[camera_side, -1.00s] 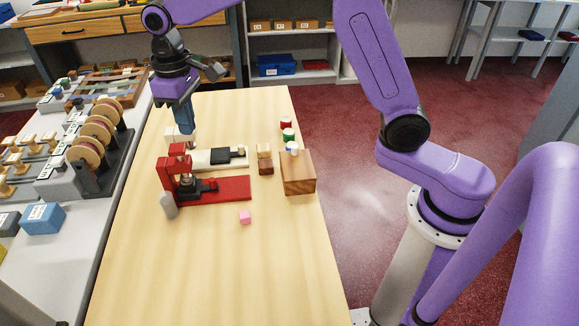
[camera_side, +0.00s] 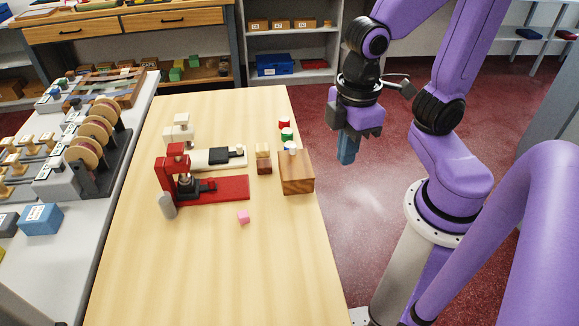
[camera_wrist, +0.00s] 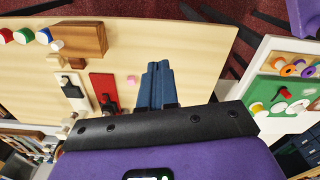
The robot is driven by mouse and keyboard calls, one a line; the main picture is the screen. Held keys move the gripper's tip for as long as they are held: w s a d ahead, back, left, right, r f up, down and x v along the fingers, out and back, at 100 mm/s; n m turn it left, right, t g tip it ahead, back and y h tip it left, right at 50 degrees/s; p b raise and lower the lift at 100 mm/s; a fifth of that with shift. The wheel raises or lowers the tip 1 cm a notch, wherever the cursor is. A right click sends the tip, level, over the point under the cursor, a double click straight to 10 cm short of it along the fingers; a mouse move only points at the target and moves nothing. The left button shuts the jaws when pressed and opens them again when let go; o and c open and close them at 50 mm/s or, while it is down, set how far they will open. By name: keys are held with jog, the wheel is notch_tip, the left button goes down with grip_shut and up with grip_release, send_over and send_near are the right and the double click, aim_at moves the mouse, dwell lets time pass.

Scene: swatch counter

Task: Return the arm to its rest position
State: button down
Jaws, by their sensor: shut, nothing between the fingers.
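My gripper (camera_side: 347,150) hangs in the side view beyond the right edge of the wooden table, over the red floor. Its blue fingers point down and are shut with nothing between them. The wrist view also shows the shut fingers (camera_wrist: 156,85) side by side, with the table behind them. My purple arm is folded back towards its base at the right of the side view.
The table (camera_side: 270,270) holds a red press (camera_side: 225,190), a white press (camera_side: 205,158), a grey cylinder (camera_side: 167,205), a pink cube (camera_side: 243,217) and a wooden block (camera_side: 297,175). Coloured pots (camera_side: 285,130) stand behind the block. A grey counter with spools (camera_side: 95,140) runs along the left.

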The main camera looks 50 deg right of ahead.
jog(key=shift+n, duration=0.4)
jog(key=s+d, duration=0.1)
jog(key=s+d+f, duration=0.1)
jog(key=s, duration=0.1)
jog(key=shift+s+d, duration=0.1)
jog(key=shift+d, duration=0.15)
